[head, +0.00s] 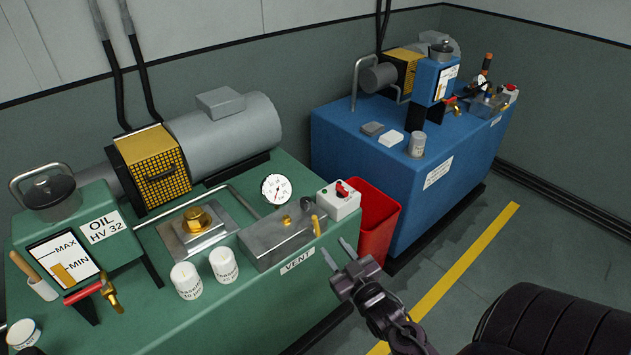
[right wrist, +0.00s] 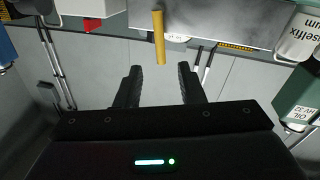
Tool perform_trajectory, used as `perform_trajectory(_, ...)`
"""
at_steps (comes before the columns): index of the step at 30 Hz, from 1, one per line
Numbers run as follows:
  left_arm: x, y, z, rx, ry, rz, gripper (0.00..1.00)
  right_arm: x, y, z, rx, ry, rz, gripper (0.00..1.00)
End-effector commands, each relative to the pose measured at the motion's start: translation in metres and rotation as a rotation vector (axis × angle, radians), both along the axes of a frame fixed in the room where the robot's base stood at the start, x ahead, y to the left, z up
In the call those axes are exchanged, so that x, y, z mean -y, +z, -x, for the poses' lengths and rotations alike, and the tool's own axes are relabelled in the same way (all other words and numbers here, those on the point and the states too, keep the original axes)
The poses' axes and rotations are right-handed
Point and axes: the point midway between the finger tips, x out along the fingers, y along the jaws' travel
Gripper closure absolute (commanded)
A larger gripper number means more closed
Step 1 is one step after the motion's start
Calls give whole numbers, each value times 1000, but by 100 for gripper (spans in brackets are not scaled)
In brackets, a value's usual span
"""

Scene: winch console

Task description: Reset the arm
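My right gripper (head: 336,252) is open and empty in the head view, just in front of the green tank's right end. In the right wrist view its two fingers (right wrist: 160,72) stand apart, with nothing between them. A small yellow lever (head: 317,223) sits at the right end of the grey metal block above the VENT label. The lever also shows in the right wrist view (right wrist: 158,38), beyond the fingertips and roughly centred between them, apart from them. My left gripper is not in view.
The green tank (head: 235,318) carries a motor (head: 228,135), a pressure gauge (head: 276,189), two white filter cartridges (head: 223,265) and a red-handled valve (head: 84,290). A white switch box (head: 339,204) is near the lever. A red bin (head: 375,225) separates it from a blue tank (head: 345,150).

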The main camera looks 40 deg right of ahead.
Motion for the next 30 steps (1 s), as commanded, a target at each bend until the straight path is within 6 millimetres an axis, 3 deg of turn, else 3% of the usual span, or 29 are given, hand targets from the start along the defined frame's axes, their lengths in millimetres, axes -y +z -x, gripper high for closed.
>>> perform_trajectory(7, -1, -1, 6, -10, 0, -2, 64, 0, -3, 0, -6, 0, -2, 65)
perform_trajectory(10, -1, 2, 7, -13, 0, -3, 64, -4, -23, 2, -58, -1, -17, 65)
perform_trajectory(14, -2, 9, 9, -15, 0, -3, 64, -19, -89, 15, -228, 1, -58, 65)
perform_trajectory(17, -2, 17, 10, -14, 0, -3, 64, -39, -157, 39, -416, 10, -92, 65)
perform_trajectory(20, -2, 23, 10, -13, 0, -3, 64, -61, -221, 75, -611, 25, -115, 65)
perform_trajectory(24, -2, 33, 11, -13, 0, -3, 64, -93, -298, 145, -890, 56, -128, 65)
perform_trajectory(27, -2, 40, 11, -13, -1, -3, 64, -111, -339, 204, -1087, 79, -120, 65)
perform_trajectory(30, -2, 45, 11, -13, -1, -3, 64, -123, -367, 261, -1259, 100, -102, 65)
